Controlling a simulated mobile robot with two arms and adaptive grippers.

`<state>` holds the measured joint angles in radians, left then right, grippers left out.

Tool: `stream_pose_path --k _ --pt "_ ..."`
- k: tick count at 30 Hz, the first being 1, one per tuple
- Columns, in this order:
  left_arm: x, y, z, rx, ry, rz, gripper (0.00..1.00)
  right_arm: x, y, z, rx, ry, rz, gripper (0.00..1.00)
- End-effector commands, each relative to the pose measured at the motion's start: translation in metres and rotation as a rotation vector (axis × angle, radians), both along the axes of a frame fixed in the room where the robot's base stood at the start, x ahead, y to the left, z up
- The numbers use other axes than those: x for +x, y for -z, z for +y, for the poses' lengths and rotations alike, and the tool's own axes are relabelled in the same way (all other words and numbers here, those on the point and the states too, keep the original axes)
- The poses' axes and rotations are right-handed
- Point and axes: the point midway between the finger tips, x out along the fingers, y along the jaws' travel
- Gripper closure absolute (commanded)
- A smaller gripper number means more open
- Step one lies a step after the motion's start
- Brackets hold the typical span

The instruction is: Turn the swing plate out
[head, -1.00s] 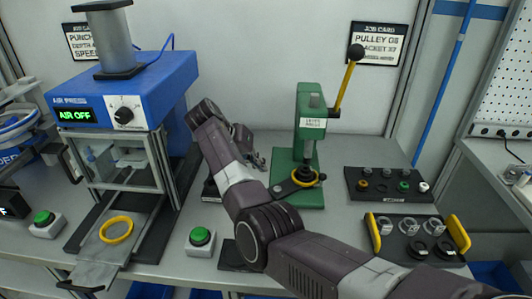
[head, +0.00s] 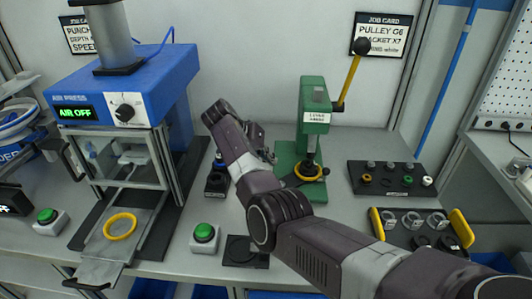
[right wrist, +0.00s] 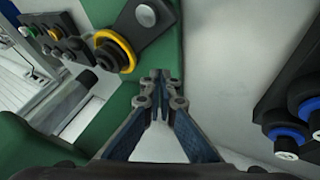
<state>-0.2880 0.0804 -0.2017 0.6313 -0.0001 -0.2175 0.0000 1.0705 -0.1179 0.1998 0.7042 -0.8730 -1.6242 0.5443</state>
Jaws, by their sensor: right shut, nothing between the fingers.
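The green lever press (head: 316,112) stands on the bench with its yellow lever raised. Its dark swing plate (head: 283,187) carries a yellow ring (head: 309,178) and sits under the ram. In the right wrist view the plate (right wrist: 146,38) and its yellow ring (right wrist: 129,61) lie above the fingertips, with a silver pivot at the plate's upper end. My right gripper (head: 264,152) is just left of the press, partly hidden by its own wrist. In the wrist view its fingers (right wrist: 160,78) are together and empty, apart from the plate. My left gripper is out of view.
The blue air press (head: 125,87) stands on the left with a yellow ring (head: 120,226) on its slide. Green buttons (head: 204,233) sit at the front. A dark tray of small parts (head: 391,180) and a yellow-handled tray (head: 458,228) are at right. Dark blue-ringed parts (right wrist: 290,138) show at wrist-view right.

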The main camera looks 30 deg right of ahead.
Motion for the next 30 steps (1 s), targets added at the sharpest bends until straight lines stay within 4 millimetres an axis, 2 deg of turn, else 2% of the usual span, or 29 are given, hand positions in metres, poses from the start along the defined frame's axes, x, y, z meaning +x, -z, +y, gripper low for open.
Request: stream_pose_path --k 6,9,16,30 --pt "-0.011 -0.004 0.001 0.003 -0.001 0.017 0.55 0.002 0.034 -0.026 0.001 -0.001 0.004 1.0" --pt "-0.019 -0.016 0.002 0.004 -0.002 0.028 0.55 -0.005 0.029 -0.036 0.001 0.002 0.0 1.0" --pt "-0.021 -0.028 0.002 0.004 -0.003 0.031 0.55 -0.016 0.031 -0.054 0.001 0.0 0.0 1.0" --pt "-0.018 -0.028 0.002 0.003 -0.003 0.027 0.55 -0.018 0.032 -0.057 0.001 0.0 0.0 1.0"
